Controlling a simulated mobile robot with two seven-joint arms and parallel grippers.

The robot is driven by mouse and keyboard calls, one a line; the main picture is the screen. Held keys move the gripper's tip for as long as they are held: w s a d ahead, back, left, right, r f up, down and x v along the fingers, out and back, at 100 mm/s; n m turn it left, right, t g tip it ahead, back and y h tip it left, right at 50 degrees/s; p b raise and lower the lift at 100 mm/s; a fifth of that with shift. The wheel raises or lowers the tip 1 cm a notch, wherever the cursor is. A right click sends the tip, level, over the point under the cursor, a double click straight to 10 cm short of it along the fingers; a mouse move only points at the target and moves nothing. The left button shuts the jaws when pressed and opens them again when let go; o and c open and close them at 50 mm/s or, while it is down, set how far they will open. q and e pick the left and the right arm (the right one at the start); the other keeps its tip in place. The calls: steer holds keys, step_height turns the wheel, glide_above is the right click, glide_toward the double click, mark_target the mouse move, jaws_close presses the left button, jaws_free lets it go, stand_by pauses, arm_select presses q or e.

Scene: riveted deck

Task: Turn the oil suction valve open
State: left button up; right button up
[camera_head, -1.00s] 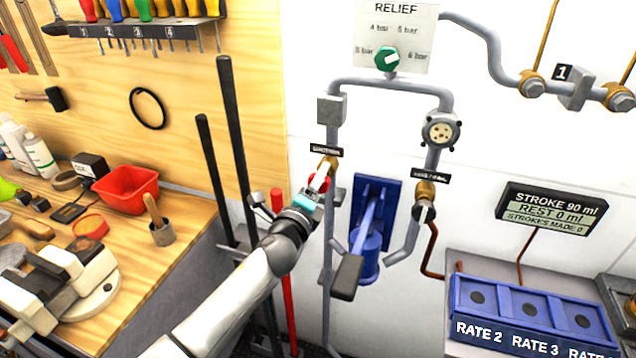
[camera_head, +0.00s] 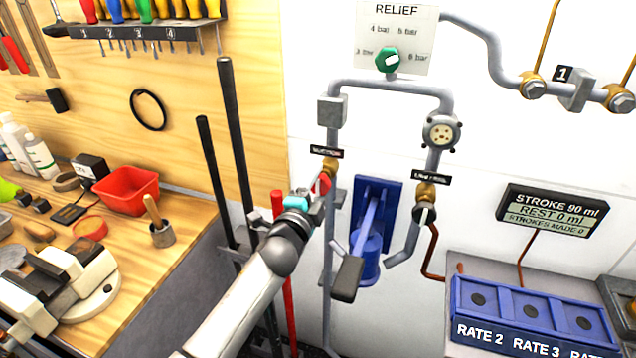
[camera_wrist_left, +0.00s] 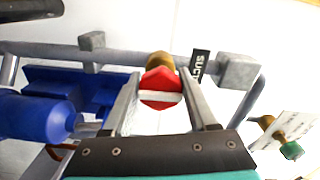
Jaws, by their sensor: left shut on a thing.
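The suction valve is a red round knob (camera_head: 322,184) with a pale bar across it, on a brass body (camera_head: 330,166) in the left pipe run. A black label (camera_head: 325,151) sits above it; in the left wrist view its label (camera_wrist_left: 198,66) begins "SUCT". My left gripper (camera_head: 313,190) is shut on the knob, coming from the lower left. In the left wrist view the knob (camera_wrist_left: 160,80) sits between the two fingers, the pale bar (camera_wrist_left: 160,98) spanning between them. The gripper partly covers the knob in the head view. My right gripper is not in view.
A blue pump (camera_head: 368,245) with a dark-ended lever (camera_head: 347,278) stands close right of the valve. A second valve (camera_head: 424,212) is farther right. Upright bars (camera_head: 235,150) and a red bar (camera_head: 287,290) stand near my left arm. The workbench (camera_head: 190,222) is left.

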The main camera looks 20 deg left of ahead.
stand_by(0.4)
arm_select(q)
steer(key=o, duration=1.4)
steer(key=shift+s, duration=0.15)
steer(key=s, duration=1.5)
steer(key=shift+a, duration=0.25)
